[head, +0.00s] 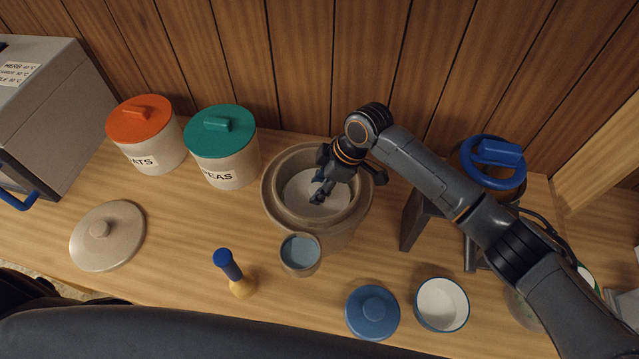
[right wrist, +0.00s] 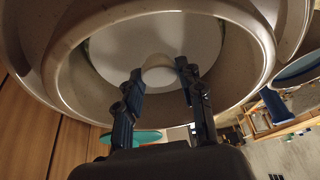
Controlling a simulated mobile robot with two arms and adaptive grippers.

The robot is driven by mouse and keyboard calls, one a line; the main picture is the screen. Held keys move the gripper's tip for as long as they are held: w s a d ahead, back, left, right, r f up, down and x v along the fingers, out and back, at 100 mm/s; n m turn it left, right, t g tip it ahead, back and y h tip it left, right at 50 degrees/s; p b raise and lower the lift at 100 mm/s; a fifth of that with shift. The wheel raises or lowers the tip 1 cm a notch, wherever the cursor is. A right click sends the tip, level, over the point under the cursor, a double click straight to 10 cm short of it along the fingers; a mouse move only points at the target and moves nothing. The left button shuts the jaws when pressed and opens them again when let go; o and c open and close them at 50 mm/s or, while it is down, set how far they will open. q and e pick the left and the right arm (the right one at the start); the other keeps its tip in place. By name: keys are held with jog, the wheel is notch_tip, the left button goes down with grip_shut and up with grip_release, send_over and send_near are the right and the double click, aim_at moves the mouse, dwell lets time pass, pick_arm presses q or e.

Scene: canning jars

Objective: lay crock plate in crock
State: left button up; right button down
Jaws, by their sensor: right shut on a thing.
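The crock (head: 272,202) is a beige, wide-rimmed vessel in the middle of the counter. Its rim (right wrist: 255,60) fills the top of the right wrist view. The crock plate (head: 304,199) is a pale disc inside the crock's mouth. In the right wrist view the plate (right wrist: 130,48) shows a round knob between my fingers. My right gripper (head: 318,197) reaches down into the crock's mouth. It (right wrist: 160,78) is shut on the plate's knob. Whether the plate touches the crock's bottom I cannot tell. My left gripper is not in view.
A small cup (head: 300,255) stands close in front of the crock. A teal-lidded jar (head: 222,150) and an orange-lidded jar (head: 146,135) stand left. A beige lid (head: 107,237) lies at the left. A blue lid (head: 372,312) and a white bowl (head: 442,304) are front right.

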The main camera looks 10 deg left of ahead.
jog(key=c, duration=0.8)
grip_release()
jog(key=shift+o, duration=0.2)
jog(key=v, duration=1.2)
jog(key=shift+a, duration=0.1)
